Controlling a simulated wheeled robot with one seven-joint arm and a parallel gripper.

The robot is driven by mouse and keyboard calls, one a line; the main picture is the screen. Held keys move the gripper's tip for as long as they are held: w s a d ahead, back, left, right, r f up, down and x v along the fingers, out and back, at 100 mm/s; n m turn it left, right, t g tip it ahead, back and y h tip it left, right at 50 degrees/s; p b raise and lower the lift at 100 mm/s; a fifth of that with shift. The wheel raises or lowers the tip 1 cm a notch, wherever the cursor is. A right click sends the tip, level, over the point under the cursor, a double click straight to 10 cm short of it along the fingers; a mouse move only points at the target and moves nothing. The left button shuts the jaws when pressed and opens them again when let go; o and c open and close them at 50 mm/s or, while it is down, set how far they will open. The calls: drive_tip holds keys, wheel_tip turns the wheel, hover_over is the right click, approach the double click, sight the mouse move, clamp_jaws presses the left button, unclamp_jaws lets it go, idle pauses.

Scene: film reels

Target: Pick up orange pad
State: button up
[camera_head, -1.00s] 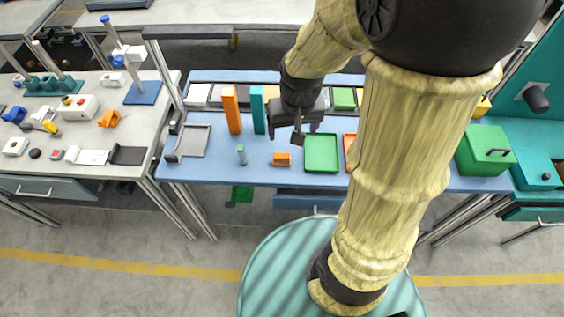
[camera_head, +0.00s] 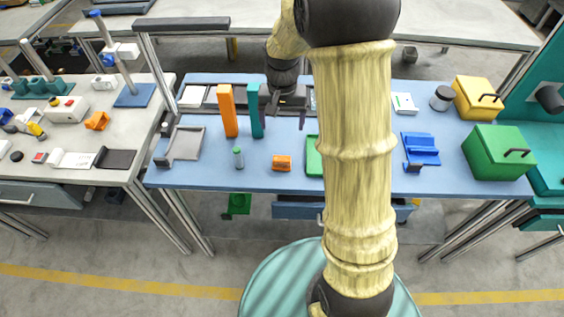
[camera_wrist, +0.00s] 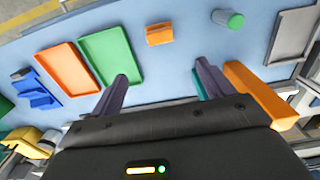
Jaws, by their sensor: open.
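The small orange pad (camera_head: 282,163) lies on the blue table, near its front edge. It also shows in the wrist view (camera_wrist: 159,34), beyond the fingertips and roughly between their lines. My gripper (camera_head: 287,112) is over the back part of the table, behind the pad and apart from it. In the wrist view my gripper (camera_wrist: 163,72) has its two fingers spread wide with nothing between them.
A tall orange block (camera_head: 228,110) and a teal block (camera_head: 255,110) stand left of my gripper. A green tray (camera_wrist: 105,56) and an orange tray (camera_wrist: 66,69) lie beside the pad. A green-topped cylinder (camera_head: 238,157) stands left of it.

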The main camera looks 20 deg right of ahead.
approach(282, 158)
drive_tip(key=f, duration=0.5)
drive_tip(key=shift+w+d+f, duration=0.1)
drive_tip(key=shift+w+f, duration=0.1)
drive_tip(key=shift+w, duration=0.1)
drive_tip(key=f, duration=0.4)
drive_tip(key=shift+s+f+p, duration=0.1)
drive_tip(key=shift+s+p, duration=0.25)
drive_tip(key=shift+p, duration=0.05)
drive_tip(key=shift+f, duration=0.5)
drive_tip(key=shift+c, duration=0.2)
drive_tip(key=c, duration=1)
